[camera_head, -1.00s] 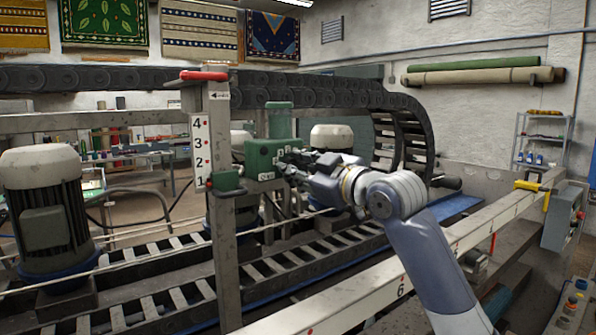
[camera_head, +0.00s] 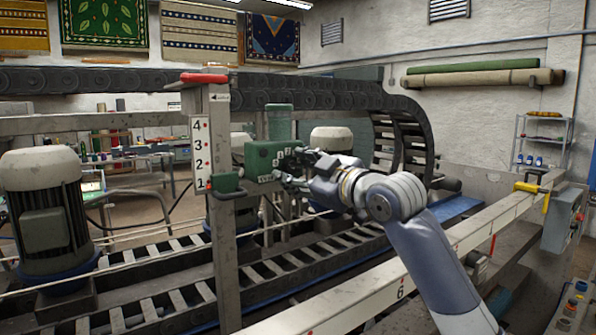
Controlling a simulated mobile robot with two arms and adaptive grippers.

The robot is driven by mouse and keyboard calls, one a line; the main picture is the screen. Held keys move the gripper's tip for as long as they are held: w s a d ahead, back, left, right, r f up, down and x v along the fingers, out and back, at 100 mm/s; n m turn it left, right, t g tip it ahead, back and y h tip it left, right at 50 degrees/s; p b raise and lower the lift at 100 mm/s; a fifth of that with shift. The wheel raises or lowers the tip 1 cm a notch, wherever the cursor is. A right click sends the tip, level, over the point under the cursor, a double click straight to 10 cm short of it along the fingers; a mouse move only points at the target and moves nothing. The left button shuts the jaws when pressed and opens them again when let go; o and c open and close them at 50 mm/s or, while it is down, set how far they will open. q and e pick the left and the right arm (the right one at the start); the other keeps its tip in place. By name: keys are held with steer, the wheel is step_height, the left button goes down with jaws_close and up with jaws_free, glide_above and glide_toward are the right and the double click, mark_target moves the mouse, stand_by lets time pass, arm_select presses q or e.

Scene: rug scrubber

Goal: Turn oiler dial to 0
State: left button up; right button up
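The green oiler box (camera_head: 263,158) is mounted beside the numbered post, with a green cylinder (camera_head: 279,121) above it. Small markings show on its front; the dial and its setting are too small to read. My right gripper (camera_head: 290,165) is at the right side of the green box, its dark fingers at or very near the box's face. I cannot tell whether the fingers touch or grip the dial, since they are small and overlap it. My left gripper is not in view.
A grey post with a number scale (camera_head: 200,153) and red top handle (camera_head: 204,78) stands just left of the box. Large motors (camera_head: 45,215) stand left and behind.

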steer(key=v, duration=1.2)
